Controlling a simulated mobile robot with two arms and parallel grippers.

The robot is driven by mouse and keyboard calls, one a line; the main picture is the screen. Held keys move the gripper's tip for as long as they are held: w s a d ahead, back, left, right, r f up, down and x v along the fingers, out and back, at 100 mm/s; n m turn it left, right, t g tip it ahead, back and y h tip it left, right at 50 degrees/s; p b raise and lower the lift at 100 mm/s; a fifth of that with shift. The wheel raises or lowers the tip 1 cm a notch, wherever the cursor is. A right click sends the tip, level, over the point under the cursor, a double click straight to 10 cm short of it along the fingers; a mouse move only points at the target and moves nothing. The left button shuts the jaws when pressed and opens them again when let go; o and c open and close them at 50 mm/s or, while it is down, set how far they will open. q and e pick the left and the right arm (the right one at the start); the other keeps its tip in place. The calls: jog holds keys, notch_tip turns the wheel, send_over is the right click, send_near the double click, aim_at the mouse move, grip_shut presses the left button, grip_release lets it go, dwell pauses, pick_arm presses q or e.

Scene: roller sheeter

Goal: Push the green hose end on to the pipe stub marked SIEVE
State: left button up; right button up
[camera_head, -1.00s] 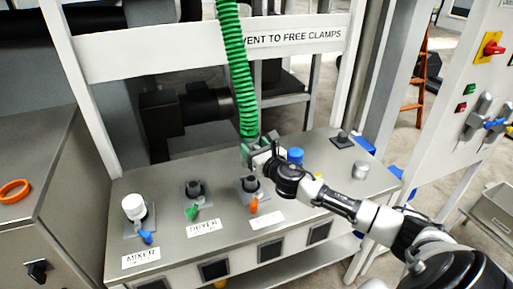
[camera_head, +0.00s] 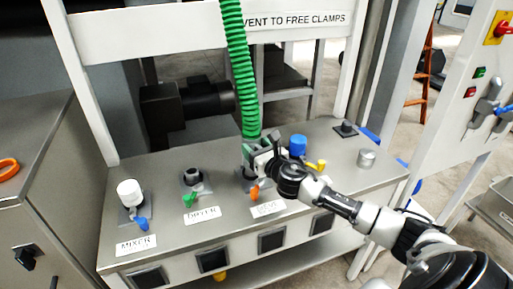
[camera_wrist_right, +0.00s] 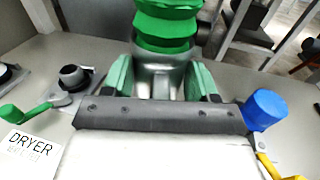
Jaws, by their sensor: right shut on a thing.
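The green ribbed hose (camera_head: 238,70) hangs from above. Its end is a grey metal cuff (camera_wrist_right: 160,75), held upright between the green-padded fingers of my right gripper (camera_head: 258,150). The gripper also shows in the right wrist view (camera_wrist_right: 162,82), shut on the cuff. The stub with the orange lever (camera_head: 254,191), behind the label that appears to read SIEVE (camera_head: 268,208), is directly below the gripper and mostly hidden by it. I cannot tell whether the cuff touches the stub. My left gripper is not in view.
The DRYER stub (camera_head: 192,177) with a green lever is to the left, and the white-capped MIXER stub (camera_head: 130,192) further left. A blue-capped stub (camera_head: 298,146) with a yellow lever stands close on the right. A white crossbar (camera_head: 180,48) spans behind the hose.

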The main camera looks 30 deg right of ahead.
dwell(0.7)
jog(key=shift+f, duration=0.3)
jog(key=shift+f+b, duration=0.4)
jog(key=shift+f, duration=0.05)
jog(key=shift+f, duration=0.1)
dwell(0.4)
jog(key=shift+f+b, duration=0.5)
jog(key=shift+f, duration=0.15)
jog(key=shift+f, duration=0.2)
jog(key=o, duration=1.3)
jog(key=shift+s+f, duration=0.1)
jog(key=shift+f, duration=0.05)
jog(key=s, duration=0.5)
jog(key=s+b, duration=0.1)
jog(key=s, duration=0.4)
jog(key=shift+s+a, duration=0.2)
jog(key=shift+s, duration=0.15)
